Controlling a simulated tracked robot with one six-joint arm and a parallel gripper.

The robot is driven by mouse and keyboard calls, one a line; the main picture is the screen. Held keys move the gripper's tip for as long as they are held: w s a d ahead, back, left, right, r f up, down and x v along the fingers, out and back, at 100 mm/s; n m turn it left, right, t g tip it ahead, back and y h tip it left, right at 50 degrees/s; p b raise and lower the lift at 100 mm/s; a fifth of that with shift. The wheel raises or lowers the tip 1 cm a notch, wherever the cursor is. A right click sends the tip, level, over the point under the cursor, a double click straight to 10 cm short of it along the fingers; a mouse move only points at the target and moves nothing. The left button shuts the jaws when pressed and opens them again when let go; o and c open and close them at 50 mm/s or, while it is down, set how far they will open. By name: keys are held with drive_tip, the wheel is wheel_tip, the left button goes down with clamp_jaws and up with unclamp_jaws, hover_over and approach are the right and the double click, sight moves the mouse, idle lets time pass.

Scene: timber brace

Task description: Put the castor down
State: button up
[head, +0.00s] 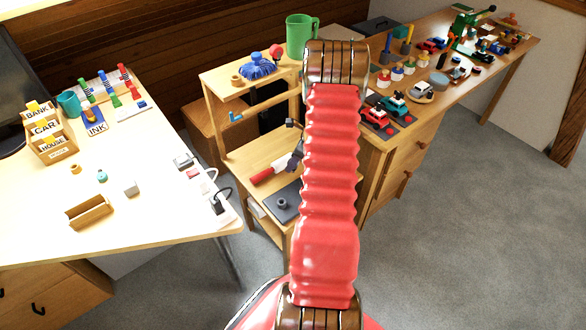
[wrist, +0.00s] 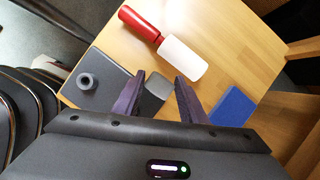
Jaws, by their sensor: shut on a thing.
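My gripper (wrist: 158,77) is shut on a small grey rounded piece (wrist: 155,87), which I take to be the castor. It shows between the two dark fingers in the wrist view, and its lower part is hard to make out. In the head view my gripper (head: 294,160) is small and partly behind my red arm, above the lower shelf of the wooden stand; the castor cannot be made out there. Whether the castor touches anything below is unclear.
The wooden shelf (wrist: 220,35) holds a dark plate with a round grey knob (wrist: 86,82), a red-handled tool with a white end (wrist: 182,58) and a blue block (wrist: 234,106). A cream table (head: 150,220) stands left; a toy-covered bench (head: 425,115) stands right.

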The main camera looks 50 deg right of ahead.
drive_tip(key=shift+f, duration=1.9)
drive_tip(key=shift+f, duration=0.25)
drive_tip(key=o, duration=1.2)
drive_tip(key=shift+r, duration=0.45)
drive_tip(key=v, duration=1.1)
drive_tip(key=shift+s+r, duration=0.15)
drive_tip(key=shift+r, duration=0.15)
